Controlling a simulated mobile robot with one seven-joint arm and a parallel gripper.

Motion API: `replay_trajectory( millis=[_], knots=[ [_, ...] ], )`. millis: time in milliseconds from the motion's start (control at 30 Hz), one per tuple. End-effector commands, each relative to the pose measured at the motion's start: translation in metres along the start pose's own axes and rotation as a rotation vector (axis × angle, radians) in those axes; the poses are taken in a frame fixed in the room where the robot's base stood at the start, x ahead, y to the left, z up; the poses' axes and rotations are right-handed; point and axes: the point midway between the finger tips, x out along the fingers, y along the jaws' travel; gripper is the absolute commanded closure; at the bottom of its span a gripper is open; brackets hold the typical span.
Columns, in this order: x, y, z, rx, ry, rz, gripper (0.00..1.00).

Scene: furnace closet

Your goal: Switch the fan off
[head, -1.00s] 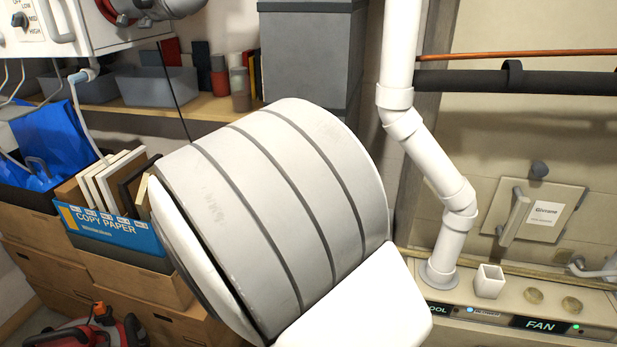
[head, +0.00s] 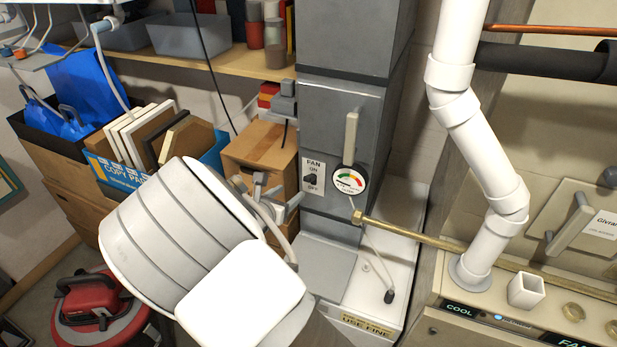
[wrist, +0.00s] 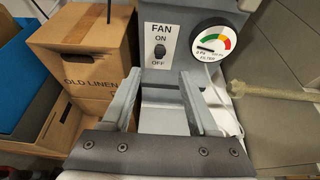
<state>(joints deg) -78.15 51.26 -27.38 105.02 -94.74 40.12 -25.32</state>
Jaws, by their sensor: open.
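The fan switch (head: 310,181) is a small dark toggle on a white plate marked FAN, ON and OFF, on the front of the grey duct (head: 340,120). It also shows in the wrist view (wrist: 160,50), upper middle, just beyond my fingertips. I cannot tell for sure which way the toggle is set. My gripper (head: 277,192) is open and empty, in front of the duct, a little below and left of the switch plate. In the wrist view, the two grey fingers of my gripper (wrist: 158,82) point towards the duct, apart from the switch.
A round filter gauge (head: 348,181) sits right of the switch, with a pale handle above it. A cardboard box (head: 262,146) stands close on the left. A brass pipe (head: 410,233) and a white pipe (head: 470,130) are on the right. A red machine (head: 95,305) lies on the floor.

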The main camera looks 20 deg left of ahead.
Motion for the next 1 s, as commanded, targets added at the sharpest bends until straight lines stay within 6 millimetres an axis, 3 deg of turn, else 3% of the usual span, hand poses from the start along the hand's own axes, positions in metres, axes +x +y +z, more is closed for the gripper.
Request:
replay_trajectory(
  millis=[100, 500, 733, 1000],
  knots=[
    [0.028, -0.002, 0.001, -0.001, -0.002, -0.004, 0.4],
    [0.109, -0.001, 0.001, 0.001, 0.0, -0.002, 0.4],
    [0.133, -0.001, 0.0, 0.001, 0.001, -0.001, 0.4],
    [0.137, 0.0, 0.0, 0.002, 0.0, 0.0, 0.4]
  ],
)
